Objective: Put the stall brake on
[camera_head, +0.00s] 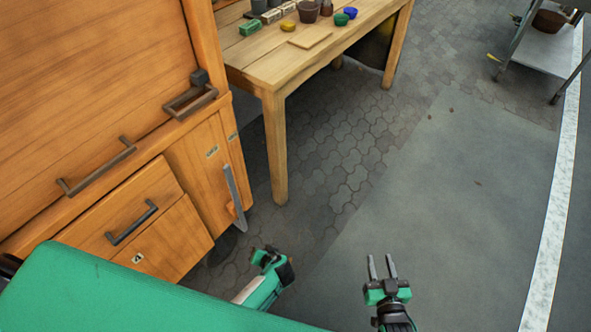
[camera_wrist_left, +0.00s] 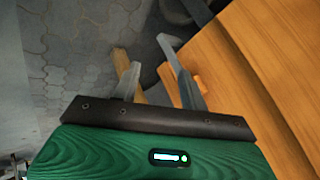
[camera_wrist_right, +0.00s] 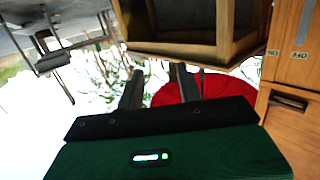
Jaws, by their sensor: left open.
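The wooden stall (camera_head: 95,70) fills the left of the head view. A long grey metal bar (camera_head: 236,195) stands at its lower right corner beside a small orange piece; it looks like the brake lever, but I cannot tell for sure. My left gripper (camera_head: 270,260) is just below and right of this bar, its fingers mostly hidden there. In the left wrist view my left gripper (camera_wrist_left: 142,46) is open, close to the stall panel; whether the bar lies between its fingers is unclear. My right gripper (camera_head: 382,264) is open and empty over the pavement.
A wooden table (camera_head: 280,60) with pots and small blocks stands behind the stall. A grey metal trolley (camera_head: 540,50) is at the far right. The pavement in the middle and right is clear. A red round object (camera_wrist_right: 180,92) shows in the right wrist view.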

